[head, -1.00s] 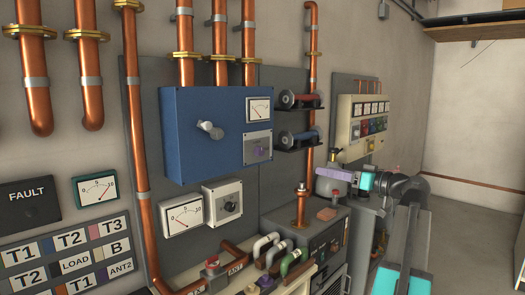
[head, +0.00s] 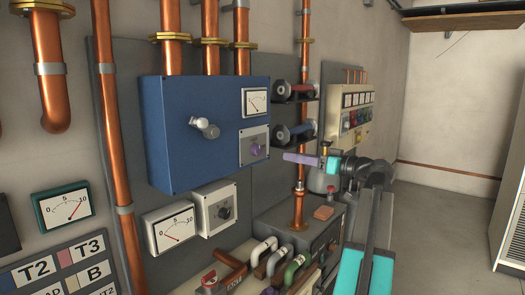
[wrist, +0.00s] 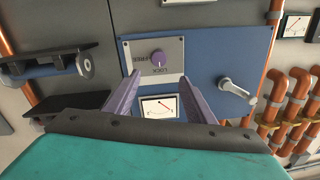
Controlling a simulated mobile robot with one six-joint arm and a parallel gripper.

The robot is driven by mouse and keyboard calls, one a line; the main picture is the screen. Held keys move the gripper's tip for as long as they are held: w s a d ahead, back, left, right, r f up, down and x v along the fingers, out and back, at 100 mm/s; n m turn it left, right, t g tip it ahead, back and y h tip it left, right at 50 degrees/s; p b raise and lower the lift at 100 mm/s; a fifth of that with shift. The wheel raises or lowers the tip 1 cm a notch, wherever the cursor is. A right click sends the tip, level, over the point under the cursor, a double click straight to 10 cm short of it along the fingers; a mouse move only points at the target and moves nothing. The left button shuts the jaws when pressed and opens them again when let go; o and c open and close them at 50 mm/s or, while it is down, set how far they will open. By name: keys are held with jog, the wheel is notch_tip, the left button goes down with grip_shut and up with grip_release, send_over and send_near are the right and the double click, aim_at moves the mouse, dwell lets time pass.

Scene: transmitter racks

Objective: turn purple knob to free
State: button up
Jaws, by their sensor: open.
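The purple knob (head: 256,150) sits on a pale plate (head: 247,158) at the lower right of the blue box (head: 190,140). In the wrist view the knob (wrist: 158,58) shows on the plate between upside-down LOCK and FREE lettering. A small light mark shows on the knob, but I cannot tell its exact setting. My gripper (head: 286,157) has purple fingers and is to the right of the knob in the head view, apart from it. In the wrist view my gripper (wrist: 160,76) is open and empty, its fingers spread on either side of the knob, not visibly touching it.
A grey lever handle (head: 204,127) and a meter (head: 256,101) are on the blue box. Two dark shelves with cylindrical parts (head: 292,133) stick out to its right, close to my gripper. Copper pipes (head: 299,205) stand below.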

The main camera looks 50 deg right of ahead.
aim_at(260, 150)
jog(key=shift+s+d, duration=0.1)
jog(key=shift+s, duration=0.05)
jog(key=shift+w+a+p, duration=0.35)
jog(key=shift+w+p, duration=0.4)
jog(key=shift+w, duration=1.5)
jog(key=shift+w+a+p, duration=0.35)
jog(key=shift+w+p, duration=0.45)
jog(key=shift+w, duration=1.5)
jog(key=shift+w+a+p, duration=0.35)
jog(key=shift+w+p, duration=0.4)
jog(key=shift+w, duration=1.5)
jog(key=shift+c, duration=0.3)
jog(key=c, duration=1)
